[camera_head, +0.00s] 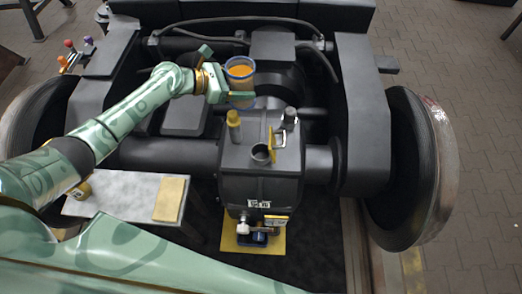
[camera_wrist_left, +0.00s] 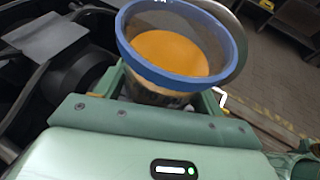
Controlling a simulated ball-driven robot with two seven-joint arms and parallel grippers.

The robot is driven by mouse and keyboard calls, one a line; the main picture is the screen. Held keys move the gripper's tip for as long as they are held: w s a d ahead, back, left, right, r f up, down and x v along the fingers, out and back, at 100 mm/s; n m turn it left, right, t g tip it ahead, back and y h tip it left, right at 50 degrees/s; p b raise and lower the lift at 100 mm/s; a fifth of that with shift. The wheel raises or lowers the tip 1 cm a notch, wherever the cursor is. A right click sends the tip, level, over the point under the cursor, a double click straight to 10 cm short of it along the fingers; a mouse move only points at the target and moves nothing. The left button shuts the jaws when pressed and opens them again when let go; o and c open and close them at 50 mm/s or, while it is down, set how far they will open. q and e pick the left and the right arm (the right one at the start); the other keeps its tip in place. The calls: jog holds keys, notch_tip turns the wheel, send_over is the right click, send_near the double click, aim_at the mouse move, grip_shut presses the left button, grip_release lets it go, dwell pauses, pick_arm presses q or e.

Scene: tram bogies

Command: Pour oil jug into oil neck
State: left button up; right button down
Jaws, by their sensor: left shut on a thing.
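The oil jug (camera_head: 240,70) is a clear vessel with a blue rim and orange oil inside. It looks about upright, held above the bogie behind the gearbox. My left gripper (camera_head: 229,83) is shut on it. The left wrist view shows the jug (camera_wrist_left: 178,52) close up, with its blue rim, orange oil surface and a white piece at its side. The oil neck (camera_head: 261,153) is a dark round opening on top of the gearbox, with a yellow flap standing beside it. The jug is apart from the neck, farther back and slightly left. My right gripper is not in view.
The dark gearbox (camera_head: 262,184) carries a yellow-topped post (camera_head: 234,119) and another fitting beside the neck. A grey bench (camera_head: 125,195) with a yellow pad stands at left. Large wheels (camera_head: 412,165) flank the frame. Pipes and hoses run behind the jug.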

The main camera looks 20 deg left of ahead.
aim_at(246, 90)
pick_arm(q)
jog(key=shift+r, duration=0.15)
jog(key=shift+s+d+r+m+t+y+p, duration=0.2)
jog(key=shift+s+m+t+y+p, duration=0.1)
jog(key=shift+m+t+p, duration=0.15)
jog(key=shift+s+d+r+m+t+y+p, duration=0.25)
jog(key=shift+d+m+y+p, duration=0.2)
jog(key=shift+m, duration=0.4)
jog(key=shift+s+f, duration=0.1)
jog(key=shift+f, duration=0.05)
jog(key=shift+s+d+m+t+y+p, duration=0.35)
jog(key=shift+s+d+m+t+y, duration=0.3)
jog(key=shift+m, duration=0.45)
jog(key=shift+f+m+t, duration=0.1)
jog(key=shift+m+t, duration=0.25)
jog(key=shift+m, duration=0.15)
dwell(1.1)
jog(key=shift+w+a+f+m+t+y+b, duration=0.15)
jog(key=shift+f+m+t+y+b, duration=0.2)
jog(key=shift+m+b, duration=0.3)
dwell(1.0)
jog(key=shift+f+m+t+y+b, duration=0.25)
jog(key=shift+f+m+t+b, duration=0.25)
jog(key=shift+f+b, duration=0.65)
dwell(0.9)
